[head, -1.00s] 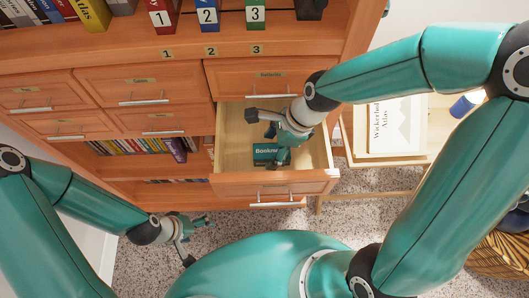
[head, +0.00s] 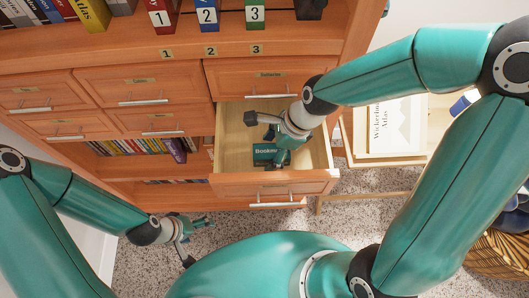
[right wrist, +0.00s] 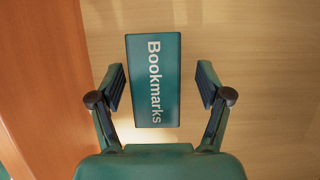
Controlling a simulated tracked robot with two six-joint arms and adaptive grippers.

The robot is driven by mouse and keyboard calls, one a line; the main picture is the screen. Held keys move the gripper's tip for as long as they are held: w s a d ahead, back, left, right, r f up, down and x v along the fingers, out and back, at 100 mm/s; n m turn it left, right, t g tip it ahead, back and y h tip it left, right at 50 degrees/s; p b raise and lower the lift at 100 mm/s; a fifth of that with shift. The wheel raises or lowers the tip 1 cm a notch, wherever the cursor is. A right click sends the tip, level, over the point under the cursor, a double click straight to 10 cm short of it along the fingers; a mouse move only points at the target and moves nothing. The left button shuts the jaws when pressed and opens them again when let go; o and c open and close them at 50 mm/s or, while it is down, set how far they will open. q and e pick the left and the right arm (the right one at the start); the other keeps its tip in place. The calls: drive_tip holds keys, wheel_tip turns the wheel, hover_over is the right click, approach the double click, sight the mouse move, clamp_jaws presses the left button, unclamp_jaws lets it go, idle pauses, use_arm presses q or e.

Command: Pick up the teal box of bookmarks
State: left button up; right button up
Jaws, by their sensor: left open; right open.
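The teal box of bookmarks (head: 264,153) lies in the open drawer (head: 232,140), partly hidden by my right gripper in the head view. In the right wrist view the box (right wrist: 153,80), with white "Bookmarks" lettering, lies on the pale wooden drawer floor between the two fingers. My right gripper (right wrist: 161,87) is open, one finger on each side of the box, with a gap on both sides. It also shows over the drawer in the head view (head: 276,147). My left gripper (head: 196,236) is open and empty, low in front of the cabinet.
Drawer walls surround the box; a reddish wooden drawer side (right wrist: 45,70) is at the left in the right wrist view. Closed drawers (head: 143,86) and shelved books are left of it. A small table (head: 432,140) with an atlas stands at right.

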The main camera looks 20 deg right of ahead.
drive_tip(key=c, duration=1.2)
drive_tip(key=shift+c, duration=0.2)
drive_tip(key=shift+r, duration=0.1)
